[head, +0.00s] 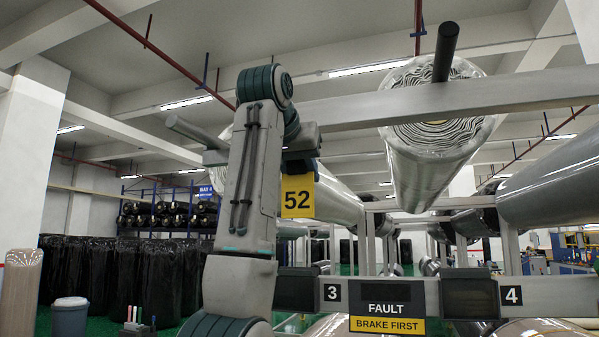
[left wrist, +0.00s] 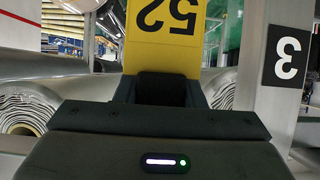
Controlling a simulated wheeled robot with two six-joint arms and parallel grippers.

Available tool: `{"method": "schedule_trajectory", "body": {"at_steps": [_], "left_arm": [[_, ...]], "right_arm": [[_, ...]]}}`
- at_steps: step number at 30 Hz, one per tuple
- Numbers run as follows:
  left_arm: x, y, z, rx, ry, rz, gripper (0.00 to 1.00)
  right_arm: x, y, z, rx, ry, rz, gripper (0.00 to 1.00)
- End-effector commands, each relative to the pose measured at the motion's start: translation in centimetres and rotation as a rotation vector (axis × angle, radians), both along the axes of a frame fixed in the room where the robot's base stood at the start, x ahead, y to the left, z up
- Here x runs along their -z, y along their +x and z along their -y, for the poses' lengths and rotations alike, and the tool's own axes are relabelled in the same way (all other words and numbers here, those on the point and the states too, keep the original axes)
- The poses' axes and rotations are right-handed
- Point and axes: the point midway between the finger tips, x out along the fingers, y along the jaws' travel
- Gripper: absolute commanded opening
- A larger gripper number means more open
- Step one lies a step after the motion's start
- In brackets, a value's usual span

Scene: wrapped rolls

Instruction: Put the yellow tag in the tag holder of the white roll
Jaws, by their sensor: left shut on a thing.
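The yellow tag (head: 297,196) with black number 52 hangs below my left gripper (head: 300,168), which is shut on it. The tag is held in the air and fills the top middle of the left wrist view (left wrist: 165,38), upside down. A pale, film-wrapped roll (head: 432,165) is high at centre right of the head view. Another roll (head: 335,195) is partly hidden behind my left arm. I cannot tell which is the white roll. Dark boxes (head: 297,291) (head: 470,298) sit on the front beam near 3 and 4; no tag holder is clearly recognisable. My right gripper is out of view.
A grey upper beam (head: 455,98) crosses in front of the rolls, with a dark bar end (head: 446,50) sticking out. The lower beam carries a FAULT / BRAKE FIRST sign (head: 388,310). Black-wrapped rolls (head: 120,275) stand at left beside a grey cup (head: 70,317).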

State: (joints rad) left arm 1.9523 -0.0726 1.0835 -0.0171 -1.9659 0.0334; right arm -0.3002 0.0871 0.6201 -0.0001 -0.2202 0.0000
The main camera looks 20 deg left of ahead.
Motion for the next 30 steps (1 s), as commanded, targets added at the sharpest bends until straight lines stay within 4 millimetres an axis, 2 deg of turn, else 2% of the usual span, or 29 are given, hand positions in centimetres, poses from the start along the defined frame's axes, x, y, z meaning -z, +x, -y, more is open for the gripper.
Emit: {"method": "schedule_trajectory", "body": {"at_steps": [8,15,21,30], "left_arm": [[1.5,0.0,-0.1,-0.001,0.0,0.0,0.13],[3.8,0.0,-0.1,-0.001,0.0,0.0,0.13],[5.4,0.0,-0.1,-0.001,0.0,0.0,0.13],[5.8,0.0,-0.1,-0.001,0.0,0.0,0.13]], "right_arm": [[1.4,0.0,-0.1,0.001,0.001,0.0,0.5],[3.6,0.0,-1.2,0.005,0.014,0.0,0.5],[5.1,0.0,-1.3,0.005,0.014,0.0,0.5],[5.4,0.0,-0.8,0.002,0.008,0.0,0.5]]}}
